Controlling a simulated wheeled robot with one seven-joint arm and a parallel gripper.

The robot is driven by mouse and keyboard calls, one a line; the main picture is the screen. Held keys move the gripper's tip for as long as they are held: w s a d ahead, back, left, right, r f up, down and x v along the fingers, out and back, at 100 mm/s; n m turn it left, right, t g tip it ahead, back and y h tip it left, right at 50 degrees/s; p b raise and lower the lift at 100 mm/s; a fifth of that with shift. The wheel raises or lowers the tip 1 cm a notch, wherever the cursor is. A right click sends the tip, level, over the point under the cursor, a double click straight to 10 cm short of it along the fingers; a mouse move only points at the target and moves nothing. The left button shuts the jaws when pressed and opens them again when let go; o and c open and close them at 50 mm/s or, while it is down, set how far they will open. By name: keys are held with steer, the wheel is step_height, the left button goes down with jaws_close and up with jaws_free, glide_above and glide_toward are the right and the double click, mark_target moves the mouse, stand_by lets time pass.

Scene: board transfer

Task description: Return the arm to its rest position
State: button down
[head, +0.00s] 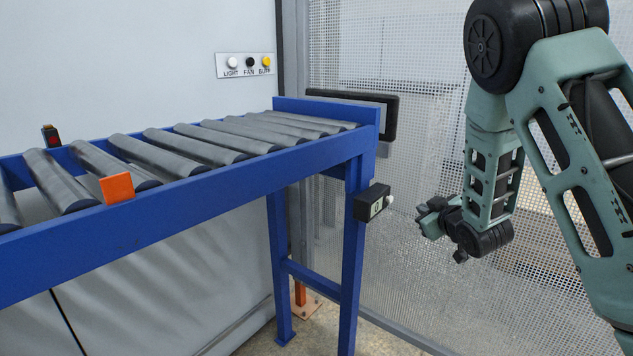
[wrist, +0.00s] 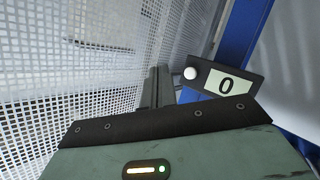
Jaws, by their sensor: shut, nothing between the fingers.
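My gripper (head: 424,219) is at the right of the head view, at the end of my green arm, and its jaws are shut with nothing in them. It hangs in the air to the right of the conveyor's end leg, close to a small black box with a white button (head: 374,203). In the wrist view my gripper's fingers (wrist: 157,88) show as a dark shape just left of this box (wrist: 224,84), which bears a "0" and a white round button. I cannot tell from these views whether the fingers touch the button.
A blue roller conveyor (head: 190,190) runs along the left, with an orange plate (head: 117,188) on its near rail. A switch panel (head: 246,65) with three buttons is on the white wall. A perforated mesh fence (head: 420,300) stands behind my arm.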

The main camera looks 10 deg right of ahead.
steer(key=s+a+g+y, duration=0.1)
steer(key=s+a+g, duration=0.2)
steer(key=s+a, duration=0.35)
steer(key=s+a+g+y, duration=0.1)
steer(key=s+a+g, duration=0.15)
steer(key=a, duration=0.65)
steer(key=s+a+g+y, duration=0.1)
steer(key=s+a+g, duration=0.2)
steer(key=s+a, duration=0.35)
steer(key=s+a+r+n+g+h, duration=0.1)
steer(key=s+a+n+g, duration=0.2)
steer(key=s, duration=0.8)
steer(key=s+a+r+g, duration=0.2)
steer(key=s+a+g, duration=0.15)
steer(key=s, duration=0.75)
step_height(320, 180, up, 18)
steer(key=p, duration=1.8)
steer(key=shift+w+a+f, duration=0.25)
steer(key=shift+a, duration=0.15)
